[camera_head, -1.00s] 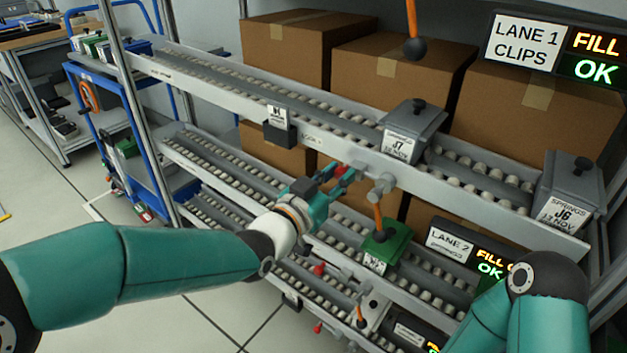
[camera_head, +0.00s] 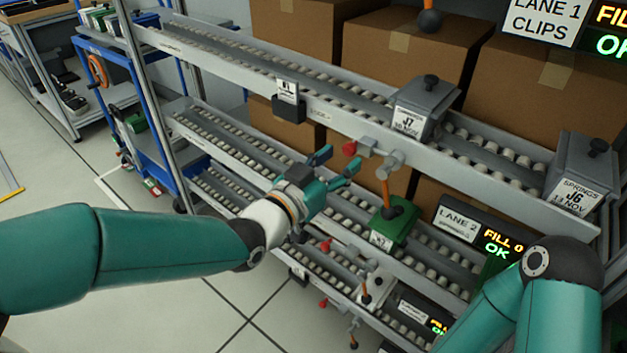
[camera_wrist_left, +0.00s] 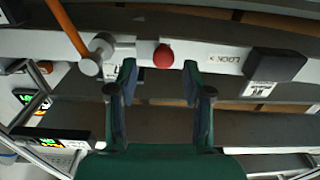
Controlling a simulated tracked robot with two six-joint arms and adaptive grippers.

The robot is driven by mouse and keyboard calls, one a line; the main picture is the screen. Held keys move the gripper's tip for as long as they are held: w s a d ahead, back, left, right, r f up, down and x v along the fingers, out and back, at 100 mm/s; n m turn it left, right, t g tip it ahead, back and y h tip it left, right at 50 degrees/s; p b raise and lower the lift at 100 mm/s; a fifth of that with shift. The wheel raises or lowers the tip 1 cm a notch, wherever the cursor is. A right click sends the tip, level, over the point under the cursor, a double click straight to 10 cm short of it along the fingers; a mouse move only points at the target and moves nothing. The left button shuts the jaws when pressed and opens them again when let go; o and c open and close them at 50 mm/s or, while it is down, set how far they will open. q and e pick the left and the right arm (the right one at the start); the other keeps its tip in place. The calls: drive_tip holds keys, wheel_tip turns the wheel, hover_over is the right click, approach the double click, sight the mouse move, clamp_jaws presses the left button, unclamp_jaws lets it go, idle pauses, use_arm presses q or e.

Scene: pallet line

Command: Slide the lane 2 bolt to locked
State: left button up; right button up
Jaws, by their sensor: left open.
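The lane 2 bolt has a red knob (camera_head: 349,148) on the front rail (camera_head: 345,124) of the springs lane. A grey round fitting (camera_head: 393,160) with an orange lever is just right of it. LOCK lettering is on the rail to the knob's left. In the left wrist view the knob (camera_wrist_left: 163,56) lies beyond and between the spread fingertips, with LOCK (camera_wrist_left: 226,59) to its right. My left gripper (camera_head: 340,163) is open and empty, just below and in front of the knob, apparently not touching it. My right arm shows at lower right; its gripper is out of view.
Grey bins J7 (camera_head: 422,106) and J6 (camera_head: 583,180) sit on the springs lane. A dark block (camera_head: 289,108) with a tag is on the rail left of the bolt. A green bin (camera_head: 395,226) and the LANE 2 sign (camera_head: 458,223) are below it.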

use_arm(q)
drive_tip(key=v, duration=0.8)
drive_tip(key=shift+s, duration=0.25)
drive_tip(key=shift+a, duration=0.15)
